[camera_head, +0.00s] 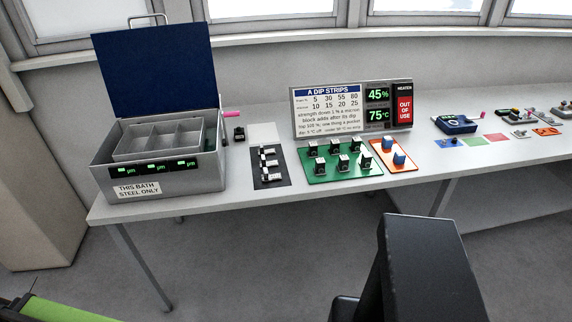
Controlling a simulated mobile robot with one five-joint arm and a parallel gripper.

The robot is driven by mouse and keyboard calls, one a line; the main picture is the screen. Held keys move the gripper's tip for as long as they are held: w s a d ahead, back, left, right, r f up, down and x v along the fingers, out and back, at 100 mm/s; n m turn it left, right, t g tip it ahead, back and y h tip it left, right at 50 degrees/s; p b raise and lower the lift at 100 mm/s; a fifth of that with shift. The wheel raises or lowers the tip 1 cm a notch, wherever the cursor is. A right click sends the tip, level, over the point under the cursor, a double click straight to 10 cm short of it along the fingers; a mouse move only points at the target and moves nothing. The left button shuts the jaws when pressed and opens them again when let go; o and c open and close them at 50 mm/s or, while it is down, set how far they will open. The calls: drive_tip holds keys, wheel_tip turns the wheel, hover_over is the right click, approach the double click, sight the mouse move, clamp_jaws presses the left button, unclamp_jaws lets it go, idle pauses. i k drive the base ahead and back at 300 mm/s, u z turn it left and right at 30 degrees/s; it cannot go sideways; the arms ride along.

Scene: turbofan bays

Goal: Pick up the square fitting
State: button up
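I cannot tell for sure which piece is the square fitting. Several small blocky dark pieces with pale tops (343,162) stand on a green mat (318,177) on the bench. Several pale metal pieces (270,163) lie on a black mat (262,183) to the left. A small dark piece (239,133) stands alone behind that mat. My gripper's fingers do not show; a dark part, probably of my arm, rises at the lower right, in front of the bench.
A steel bath (170,181) with a raised blue lid (155,68) stands at the bench's left end, labelled "THIS BATH STEEL ONLY". A sign (322,118) and heater panel showing 45% and 75°C stand behind the mats. A blue box (455,124) and small coloured mats lie right.

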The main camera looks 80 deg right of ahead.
sight(342, 166)
drive_tip(key=u, duration=0.3)
drive_tip(key=k, duration=1.9)
drive_tip(key=z, duration=1.05)
drive_tip(key=i, duration=0.4)
drive_tip(key=u, duration=0.05)
